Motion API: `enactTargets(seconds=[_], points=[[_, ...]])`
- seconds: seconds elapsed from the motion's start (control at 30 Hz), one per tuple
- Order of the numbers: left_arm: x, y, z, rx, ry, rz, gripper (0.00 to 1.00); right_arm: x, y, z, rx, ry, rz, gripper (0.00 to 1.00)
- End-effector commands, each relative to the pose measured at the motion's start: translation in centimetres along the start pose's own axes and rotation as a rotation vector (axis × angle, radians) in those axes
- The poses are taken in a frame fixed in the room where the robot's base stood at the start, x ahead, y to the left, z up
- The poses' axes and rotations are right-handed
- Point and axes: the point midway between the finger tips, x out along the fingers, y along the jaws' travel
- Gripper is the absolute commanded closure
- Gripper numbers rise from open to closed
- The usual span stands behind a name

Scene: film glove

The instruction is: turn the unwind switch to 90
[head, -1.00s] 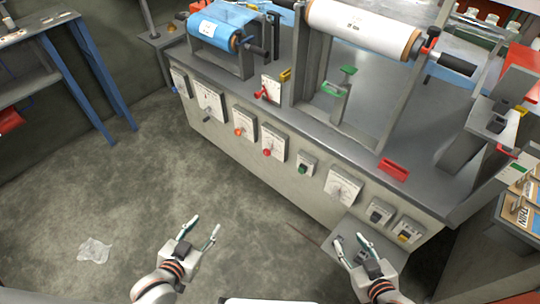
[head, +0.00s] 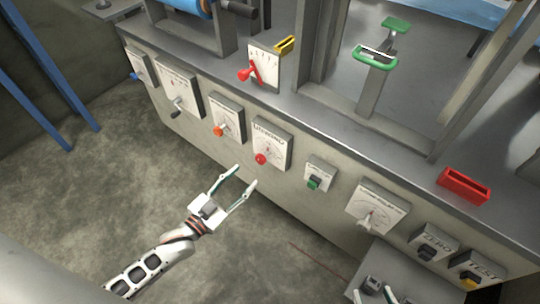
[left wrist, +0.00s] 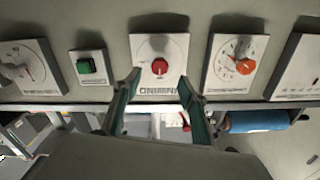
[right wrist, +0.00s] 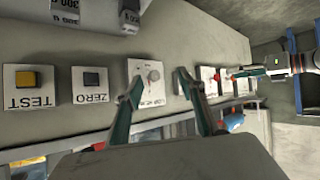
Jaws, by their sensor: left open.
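The unwind switch is a red knob (head: 261,158) on a white dial plate (head: 272,140) on the front of the bench. The lettering looks like UNWIND but is small. My left gripper (head: 247,176) is open and empty, just in front of and below this plate. In the left wrist view the red knob (left wrist: 159,67) appears upside down between the spread fingertips, apart from them. Its exact dial reading is too small to tell. My right gripper (head: 376,294) is partly cut off at the bottom; in the right wrist view (right wrist: 158,85) its fingers are spread and empty.
An orange-knob dial (head: 219,131) is left of the red one and a green button (head: 314,183) is right. Further right are a grey-knob dial (head: 370,218), ZERO button (head: 428,252) and TEST button (head: 468,282). A red tray (head: 463,187) sits on the bench. Floor in front is clear.

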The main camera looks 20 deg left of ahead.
Motion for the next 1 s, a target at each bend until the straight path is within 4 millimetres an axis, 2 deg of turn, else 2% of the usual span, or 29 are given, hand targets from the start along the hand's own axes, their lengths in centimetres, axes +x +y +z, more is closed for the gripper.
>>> enactTargets(seconds=[0.17,0.4,0.6,0.97,1.0], points=[[1.4,-0.1,-0.1,0.001,0.008,0.000,0.58,0.1,-0.1,-0.2,0.005,0.006,-0.003,0.60],[5.0,-0.1,0.0,0.001,0.006,0.000,0.58,0.3,-0.6,-0.5,0.022,0.018,-0.010,0.60],[7.2,-0.1,0.1,0.002,0.004,0.000,0.58,0.3,-0.9,-1.0,0.033,0.030,-0.015,0.60],[8.0,-0.1,-0.1,0.002,0.006,0.000,0.58,0.4,-0.9,-1.3,0.036,0.036,-0.016,0.60],[8.0,-0.1,-0.1,0.002,0.006,0.000,0.63,0.4,-0.9,-1.3,0.036,0.036,-0.016,0.60]])
